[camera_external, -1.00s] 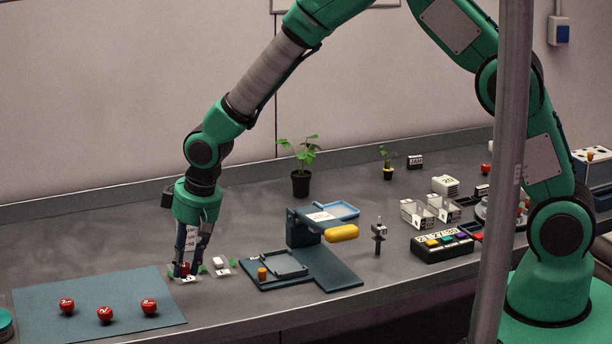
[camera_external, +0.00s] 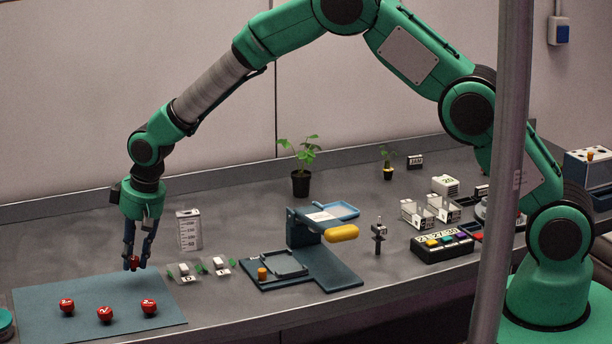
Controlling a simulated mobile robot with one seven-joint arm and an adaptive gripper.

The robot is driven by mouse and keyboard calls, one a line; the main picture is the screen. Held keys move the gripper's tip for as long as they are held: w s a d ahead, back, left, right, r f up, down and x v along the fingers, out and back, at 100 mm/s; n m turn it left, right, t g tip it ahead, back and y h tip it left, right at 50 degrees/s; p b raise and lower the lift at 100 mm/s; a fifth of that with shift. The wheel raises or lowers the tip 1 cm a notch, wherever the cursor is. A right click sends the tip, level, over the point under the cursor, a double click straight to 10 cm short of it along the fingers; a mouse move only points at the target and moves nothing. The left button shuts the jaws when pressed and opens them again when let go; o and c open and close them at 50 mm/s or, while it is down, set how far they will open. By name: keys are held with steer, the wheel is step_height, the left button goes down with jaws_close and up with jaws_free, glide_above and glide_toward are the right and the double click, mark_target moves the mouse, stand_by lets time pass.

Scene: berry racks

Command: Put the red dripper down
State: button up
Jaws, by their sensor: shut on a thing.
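My gripper (camera_external: 134,262) is shut on a small red dripper (camera_external: 135,262). It holds the dripper in the air, over the back right part of the blue-grey mat (camera_external: 40,305) at the left of the bench. Several red round things are in view; three sit on the mat: a left one (camera_external: 67,305), a middle one (camera_external: 105,314) and a right one (camera_external: 148,306). Each bears a white mark too small to read for sure. The fingers hide part of the held dripper.
Two small white labelled blocks with green leaves (camera_external: 185,272) (camera_external: 222,265) stand right of my gripper. Behind them is a graduated container (camera_external: 188,230). A blue press with a yellow handle (camera_external: 341,233) stands at the middle. The mat's back left part is clear.

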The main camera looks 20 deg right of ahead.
mark_target(133, 260)
steer(key=shift+w+a, duration=0.1)
stand_by(0.3)
steer(key=shift+f+b, duration=0.3)
steer(key=shift+f, duration=1.45)
steer(key=shift+f, duration=0.2)
steer(key=o, duration=0.8)
steer(key=shift+c, duration=0.2)
steer(key=shift+r, duration=0.15)
steer(key=p+v, duration=0.1)
steer(key=v, duration=1.1)
steer(key=shift+w+r, duration=0.1)
